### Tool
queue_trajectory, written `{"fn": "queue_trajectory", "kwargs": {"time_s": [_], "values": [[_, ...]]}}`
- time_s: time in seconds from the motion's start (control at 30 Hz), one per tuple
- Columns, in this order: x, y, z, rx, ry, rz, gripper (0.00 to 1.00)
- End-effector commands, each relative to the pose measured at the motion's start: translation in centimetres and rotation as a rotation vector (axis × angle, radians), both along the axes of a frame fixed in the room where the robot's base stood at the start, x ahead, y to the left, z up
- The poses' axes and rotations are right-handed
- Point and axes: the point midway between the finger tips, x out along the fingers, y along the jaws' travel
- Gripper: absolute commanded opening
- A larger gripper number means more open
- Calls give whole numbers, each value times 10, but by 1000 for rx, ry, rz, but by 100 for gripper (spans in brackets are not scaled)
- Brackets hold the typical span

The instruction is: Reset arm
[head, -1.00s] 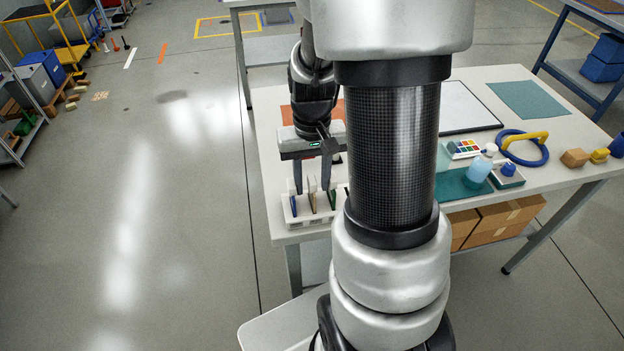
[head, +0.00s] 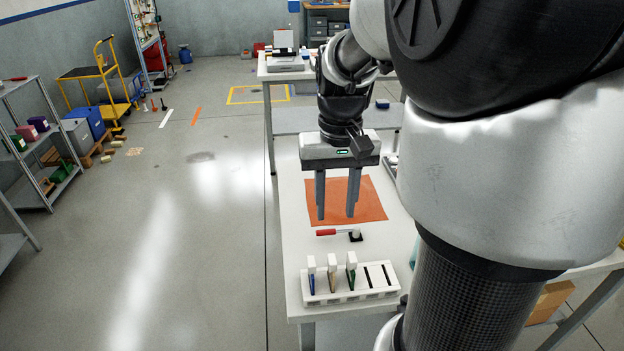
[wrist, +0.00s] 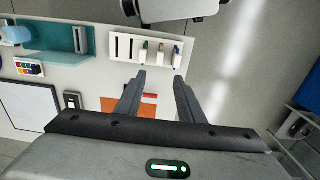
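My gripper (head: 336,218) hangs above the table (head: 292,245), over the orange mat (head: 372,205), with its two fingers apart and nothing between them. In the wrist view the fingers (wrist: 159,85) also show spread and empty. A white slotted rack (head: 350,287) stands at the near end of the table, holding several tools with white tops, blue (head: 311,275), tan (head: 332,274) and green (head: 351,270). Its two right slots look empty. A red-handled tool (head: 338,232) with a dark end lies between the mat and the rack. My arm hides much of the table's right side.
Shelves (head: 40,150) and a yellow cart (head: 95,75) stand at the left. The floor (head: 190,230) left of the table is clear. Another table with a grey device (head: 284,58) stands behind. The wrist view shows a teal mat (wrist: 50,38) and a framed panel (wrist: 28,105).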

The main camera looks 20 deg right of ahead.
Motion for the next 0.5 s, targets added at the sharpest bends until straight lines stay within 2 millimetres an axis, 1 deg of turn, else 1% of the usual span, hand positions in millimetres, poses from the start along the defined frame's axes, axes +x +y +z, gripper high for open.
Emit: {"fn": "queue_trajectory", "kwargs": {"time_s": [0.03, 0.13, 0.5], "values": [[0, 0, 5, 0, -1, 0, 35], [0, 0, 8, 0, 0, 0, 35], [0, 0, 9, 0, 1, 0, 35]]}}
